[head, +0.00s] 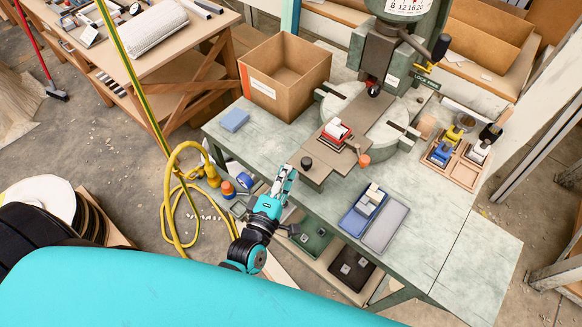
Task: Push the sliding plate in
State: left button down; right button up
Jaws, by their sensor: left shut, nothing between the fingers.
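The fly press (385,60) stands on the grey-green bench with a round pale base. The brown sliding plate (318,174) sticks out from the press base toward me, its near end at the bench's front edge. A red-and-white fixture (336,131) sits on it. A black knob (306,162) is on its near left part and an orange knob (364,160) is at its right side. My left gripper (287,172) is shut and empty, just left of the plate's near end; I cannot tell whether it touches. My right gripper is out of view.
An open cardboard box (284,78) and a blue block (234,120) are on the bench's left. Blue and grey trays (385,225) lie at the front right. A wooden holder (455,163) with blue-yellow and white items stands farther right. A yellow hose (168,205) hangs left of my arm.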

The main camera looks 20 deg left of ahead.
aim_at(302, 162)
pick_arm(q)
jog(key=shift+w+d, duration=0.5)
jog(key=shift+d, duration=0.1)
jog(key=w, duration=0.2)
jog(key=w+d, duration=0.1)
jog(key=w, duration=0.1)
jog(key=shift+d+b, duration=0.2)
jog(key=shift+b, duration=0.1)
jog(key=shift+w+d, duration=0.1)
jog(key=shift+w, duration=0.15)
jog(key=shift+s, duration=0.2)
